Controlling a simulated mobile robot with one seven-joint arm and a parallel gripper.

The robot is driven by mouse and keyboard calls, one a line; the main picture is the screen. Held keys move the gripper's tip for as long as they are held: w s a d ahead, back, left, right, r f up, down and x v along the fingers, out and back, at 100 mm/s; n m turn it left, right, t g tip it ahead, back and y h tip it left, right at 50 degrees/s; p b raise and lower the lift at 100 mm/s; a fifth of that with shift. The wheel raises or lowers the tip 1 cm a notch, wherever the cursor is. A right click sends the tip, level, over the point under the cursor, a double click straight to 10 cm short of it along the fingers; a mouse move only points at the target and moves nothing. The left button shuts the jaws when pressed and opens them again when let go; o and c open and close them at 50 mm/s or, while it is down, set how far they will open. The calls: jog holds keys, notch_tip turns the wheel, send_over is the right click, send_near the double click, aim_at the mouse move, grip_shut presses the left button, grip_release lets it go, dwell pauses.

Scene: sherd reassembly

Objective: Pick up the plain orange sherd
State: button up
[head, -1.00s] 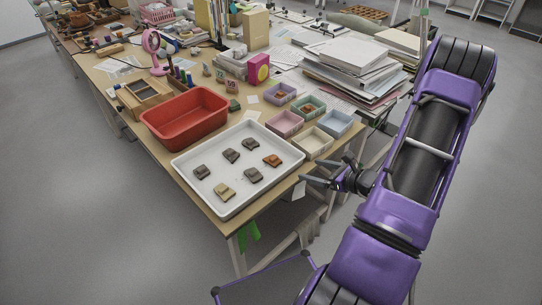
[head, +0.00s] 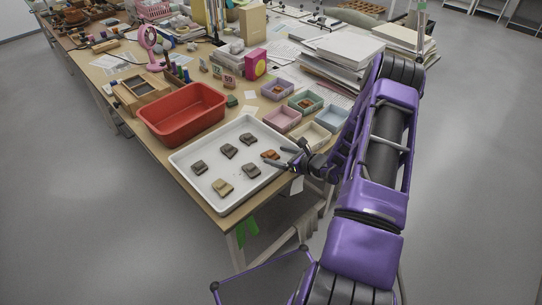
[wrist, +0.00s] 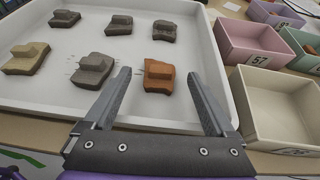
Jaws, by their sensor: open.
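The plain orange sherd (head: 270,154) lies at the right side of the white tray (head: 223,210). In the wrist view the orange sherd (wrist: 159,75) lies ahead of my fingertips, between the lines of the two fingers, and nothing touches it. My gripper (head: 284,152) is open and empty at the tray's right edge, close to the sherd. In the wrist view my gripper (wrist: 158,75) shows both fingers spread wide. A dark grey sherd (wrist: 93,70) lies just left of the left fingertip.
Several other grey and tan sherds, such as the tan one (head: 223,186), lie spaced apart in the tray. A red bin (head: 180,125) stands behind it at left. Small labelled boxes, including a cream box (wrist: 279,112), stand right of the tray. Paper stacks (head: 345,55) lie farther back.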

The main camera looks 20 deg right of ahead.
jog(key=shift+x, duration=1.15)
jog(key=c, duration=1.4)
